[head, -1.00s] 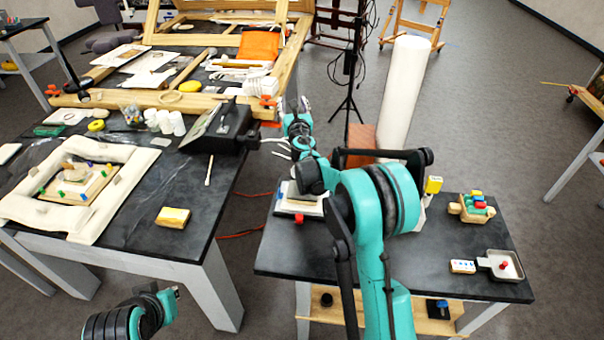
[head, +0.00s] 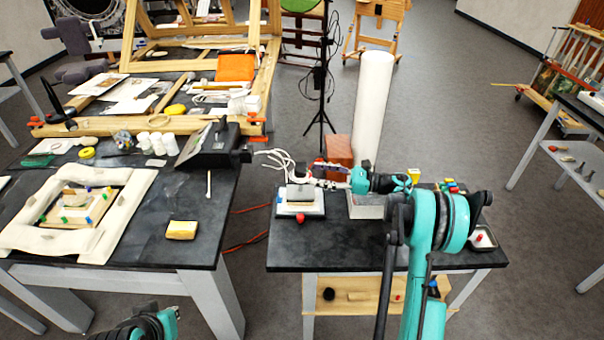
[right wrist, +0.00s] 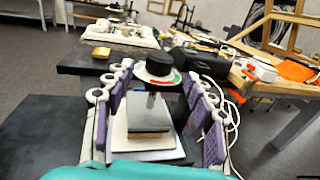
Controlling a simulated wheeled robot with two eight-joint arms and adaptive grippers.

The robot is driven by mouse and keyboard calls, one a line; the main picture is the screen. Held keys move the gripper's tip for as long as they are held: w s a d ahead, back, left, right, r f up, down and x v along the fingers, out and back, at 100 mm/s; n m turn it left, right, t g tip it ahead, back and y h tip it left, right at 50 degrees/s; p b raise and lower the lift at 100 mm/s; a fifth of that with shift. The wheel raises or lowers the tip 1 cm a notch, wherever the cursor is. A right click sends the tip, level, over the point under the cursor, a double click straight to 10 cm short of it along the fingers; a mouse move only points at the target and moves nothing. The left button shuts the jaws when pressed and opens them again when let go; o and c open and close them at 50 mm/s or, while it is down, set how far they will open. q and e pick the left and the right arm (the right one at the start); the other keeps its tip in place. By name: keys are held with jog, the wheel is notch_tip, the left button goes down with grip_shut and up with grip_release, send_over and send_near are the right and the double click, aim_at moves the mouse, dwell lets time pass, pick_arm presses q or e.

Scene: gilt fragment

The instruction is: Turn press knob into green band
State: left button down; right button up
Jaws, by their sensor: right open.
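The press (head: 299,201) stands on the small dark table, with a pale base and a dark plate. In the right wrist view its black knob (right wrist: 158,62) sits on top of a post, over a white disc (right wrist: 157,79) with red and green bands. Which band the knob points at cannot be told. My right gripper (head: 318,176) is open just right of the press in the head view. In the right wrist view its purple-padded fingers (right wrist: 160,100) stand on both sides of the press, apart from the knob. Of my left arm only a part shows at the bottom edge; its gripper is out of frame.
A large work table (head: 200,240) stands left, with a pale frame (head: 120,215), a yellow block (head: 182,229) and a black box (head: 208,145) near the press. A grey tray (head: 482,238) lies at the right end of the small table. The small table's front is clear.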

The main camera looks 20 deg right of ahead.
aim_at(300, 171)
jog(key=b+x, duration=0.1)
jog(key=x, duration=0.5)
jog(key=shift+w+a+r, duration=0.1)
jog(key=shift+a, duration=0.1)
jog(key=c, duration=1.2)
